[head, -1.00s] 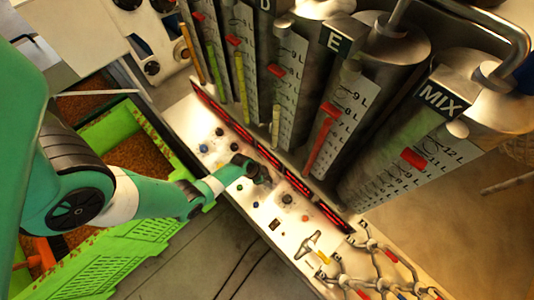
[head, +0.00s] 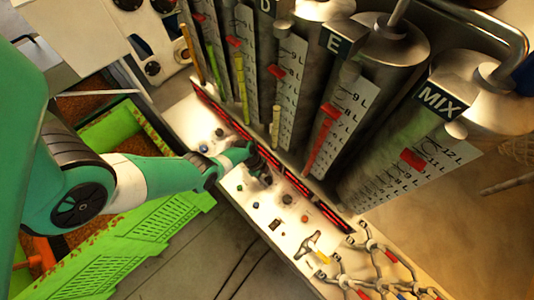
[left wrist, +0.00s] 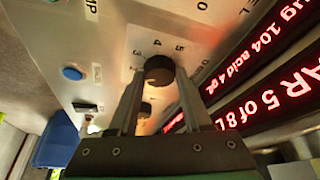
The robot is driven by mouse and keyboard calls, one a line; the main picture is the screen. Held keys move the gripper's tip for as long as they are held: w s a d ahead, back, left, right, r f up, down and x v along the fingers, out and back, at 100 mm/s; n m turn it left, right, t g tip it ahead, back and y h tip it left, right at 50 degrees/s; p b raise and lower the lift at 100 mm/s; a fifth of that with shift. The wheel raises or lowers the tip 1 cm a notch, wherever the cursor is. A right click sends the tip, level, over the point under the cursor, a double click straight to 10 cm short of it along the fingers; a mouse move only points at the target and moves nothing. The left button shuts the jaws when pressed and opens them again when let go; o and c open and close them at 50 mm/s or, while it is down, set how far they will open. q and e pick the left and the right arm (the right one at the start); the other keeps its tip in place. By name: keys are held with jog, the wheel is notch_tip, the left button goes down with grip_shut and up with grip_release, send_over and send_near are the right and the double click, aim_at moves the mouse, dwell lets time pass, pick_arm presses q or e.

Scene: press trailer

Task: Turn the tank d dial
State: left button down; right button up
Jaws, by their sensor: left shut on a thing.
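A round black dial (left wrist: 159,69) with numbers around it stands on the pale control panel (left wrist: 110,45). My left gripper (left wrist: 158,82) has one finger on each side of this dial and is shut on it. In the head view, my left gripper (head: 264,172) is at the panel, beside the red display strip and below the tanks; it hides the dial there. The tank D label (head: 267,5) is cut off by the top edge. I cannot read a tank letter beside the dial. My right gripper is not in view.
The red display (left wrist: 255,55) runs close along the dial's right side in the left wrist view. A blue button (left wrist: 72,74) and a black switch (left wrist: 85,107) are on the left. Tanks stand behind the panel; a green crate (head: 120,250) lies left of it.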

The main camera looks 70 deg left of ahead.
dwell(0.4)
pick_arm(q)
jog(key=shift+c, duration=1.7)
grip_release()
